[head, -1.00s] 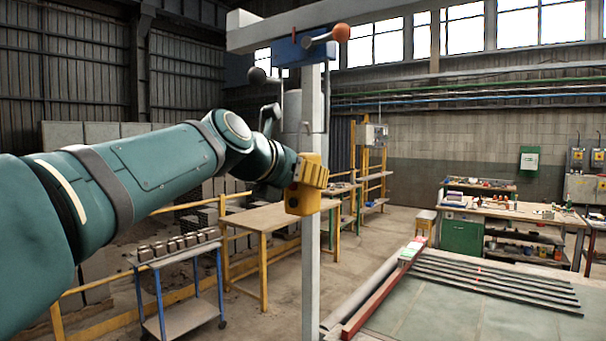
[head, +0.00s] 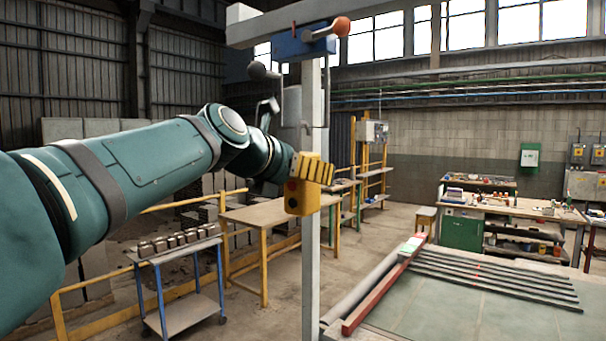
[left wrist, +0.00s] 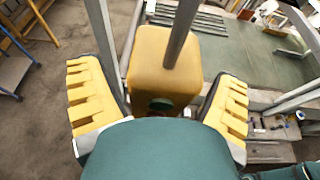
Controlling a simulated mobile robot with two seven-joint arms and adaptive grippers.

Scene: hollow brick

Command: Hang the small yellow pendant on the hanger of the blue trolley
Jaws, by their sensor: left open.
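The blue trolley (head: 303,44) sits at the top of the head view by a pale beam, with a dark knob on the left and an orange knob on the right. Its thin grey hanger (head: 326,100) reaches down from it. The small yellow pendant (head: 300,200), boxy with dark buttons, is lower, in front of the pale post. My left gripper (head: 318,170) is open, its yellow fingers at the pendant's upper part. In the left wrist view the pendant (left wrist: 160,75) is between the spread fingers, with gaps on both sides. Whether it touches the hanger, I cannot tell.
The pale upright post (head: 311,270) stands right behind the pendant. A blue-framed cart (head: 180,255) with metal blocks and a wooden table (head: 262,217) stand to the left. A low bed with dark bars (head: 490,278) lies to the right, before a workbench (head: 510,209).

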